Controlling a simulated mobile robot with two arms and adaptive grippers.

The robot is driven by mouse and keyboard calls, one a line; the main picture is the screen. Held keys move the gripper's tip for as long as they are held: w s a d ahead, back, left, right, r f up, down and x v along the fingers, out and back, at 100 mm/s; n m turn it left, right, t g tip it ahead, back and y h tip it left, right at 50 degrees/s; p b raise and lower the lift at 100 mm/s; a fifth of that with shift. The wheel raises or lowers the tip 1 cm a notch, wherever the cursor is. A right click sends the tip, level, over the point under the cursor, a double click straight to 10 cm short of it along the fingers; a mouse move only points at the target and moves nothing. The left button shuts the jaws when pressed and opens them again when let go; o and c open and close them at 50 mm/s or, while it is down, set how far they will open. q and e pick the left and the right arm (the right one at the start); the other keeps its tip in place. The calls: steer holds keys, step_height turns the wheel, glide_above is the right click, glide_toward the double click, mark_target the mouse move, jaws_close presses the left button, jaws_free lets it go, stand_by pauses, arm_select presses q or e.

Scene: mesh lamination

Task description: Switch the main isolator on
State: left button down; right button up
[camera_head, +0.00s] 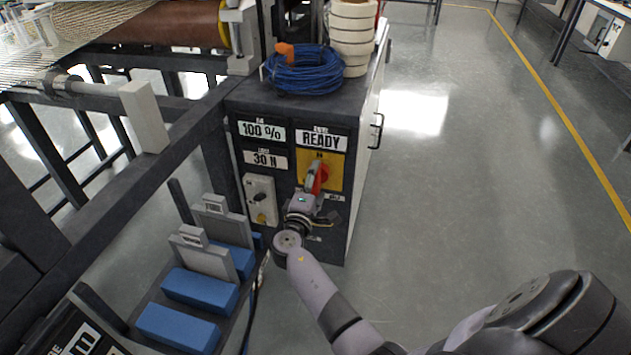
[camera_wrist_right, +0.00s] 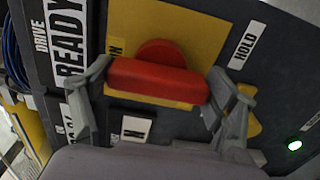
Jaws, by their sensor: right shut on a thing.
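The main isolator has a red handle (camera_head: 321,177) on a yellow plate (camera_head: 333,163), on the front of the dark cabinet below the READY label. The red handle also shows in the right wrist view (camera_wrist_right: 158,82), lying lengthwise across the picture, so roughly upright on the panel. My right gripper (camera_head: 314,182) is at the handle. In the right wrist view its fingers (camera_wrist_right: 160,84) close on the two ends of the handle. My left gripper is not in view.
The cabinet (camera_head: 248,95) carries a coiled blue cable (camera_head: 302,72) and stacked cream rolls (camera_head: 351,35) on top. A grey switch box (camera_head: 261,198) sits left of the isolator. Blue blocks (camera_head: 200,290) lie on a low rack at left. A green light (camera_wrist_right: 295,145) glows on the panel. Floor at right is clear.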

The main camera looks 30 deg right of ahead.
steer(key=o, duration=1.2)
steer(key=shift+c, duration=0.2)
steer(key=v, duration=1.2)
steer(key=shift+s, duration=0.1)
